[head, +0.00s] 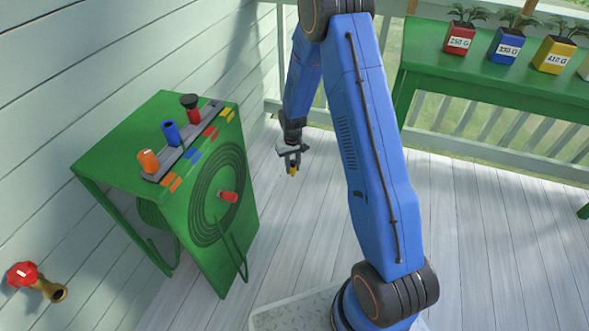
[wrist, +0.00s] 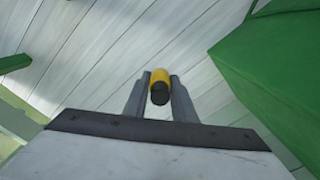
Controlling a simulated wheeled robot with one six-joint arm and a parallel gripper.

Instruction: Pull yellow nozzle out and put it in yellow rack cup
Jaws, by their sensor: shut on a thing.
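My gripper (head: 292,162) hangs in the air to the right of the green stand, shut on the yellow nozzle (head: 292,170). In the wrist view the yellow nozzle (wrist: 160,77) sits between the two grey fingers, with its dark end toward the camera. The grey rack (head: 212,107) runs along the top right edge of the green stand (head: 130,130). An orange nozzle (head: 148,161), a blue nozzle (head: 171,132) and a red, black-topped piece (head: 193,114) stand along it. Yellow marks (head: 227,115) sit at its far end, where no nozzle stands; the cup opening there is too small to make out.
A red-handled tap (head: 22,274) juts from the left wall. A green table (head: 480,75) with several pots stands at the right.

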